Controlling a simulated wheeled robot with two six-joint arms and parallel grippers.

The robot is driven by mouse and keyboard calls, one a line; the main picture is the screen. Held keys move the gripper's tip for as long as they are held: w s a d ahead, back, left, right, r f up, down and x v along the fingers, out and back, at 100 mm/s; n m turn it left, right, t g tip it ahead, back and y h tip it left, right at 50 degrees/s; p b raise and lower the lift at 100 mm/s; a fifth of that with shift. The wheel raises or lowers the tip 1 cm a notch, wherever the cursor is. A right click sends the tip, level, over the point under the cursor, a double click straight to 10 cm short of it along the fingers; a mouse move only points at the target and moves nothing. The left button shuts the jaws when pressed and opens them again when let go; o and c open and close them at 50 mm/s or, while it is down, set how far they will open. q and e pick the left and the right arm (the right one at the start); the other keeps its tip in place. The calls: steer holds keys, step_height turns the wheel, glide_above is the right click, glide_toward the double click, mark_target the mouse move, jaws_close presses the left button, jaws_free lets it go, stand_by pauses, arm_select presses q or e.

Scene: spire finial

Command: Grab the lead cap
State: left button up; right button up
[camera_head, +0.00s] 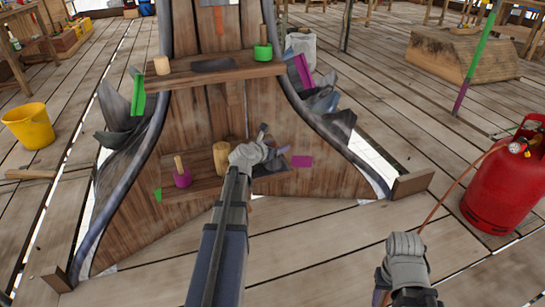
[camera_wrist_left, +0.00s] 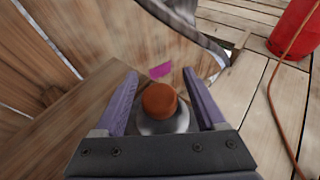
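My left gripper (camera_head: 273,141) reaches over the lower shelf (camera_head: 205,172) of the wooden spire, its purple fingers spread apart. In the left wrist view, a round grey piece with an orange-brown knob (camera_wrist_left: 160,100), which looks like the lead cap (camera_wrist_left: 178,124), sits between the open fingers. Gaps show between the knob and both fingers. My left gripper largely hides this piece in the head view. My right gripper (camera_head: 405,262) is low at the right, away from the shelf; its fingers are not clear.
A wooden cylinder (camera_head: 221,158) and a magenta pot (camera_head: 182,179) stand left of my left gripper. A magenta patch (camera_head: 302,161) is just to its right. The upper shelf (camera_head: 205,76) is above. A red gas bottle (camera_head: 503,185) with a hose stands right. A yellow bucket (camera_head: 28,126) is left.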

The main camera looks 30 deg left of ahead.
arm_select(q)
jaws_close()
stand_by(0.3)
stand_by(0.4)
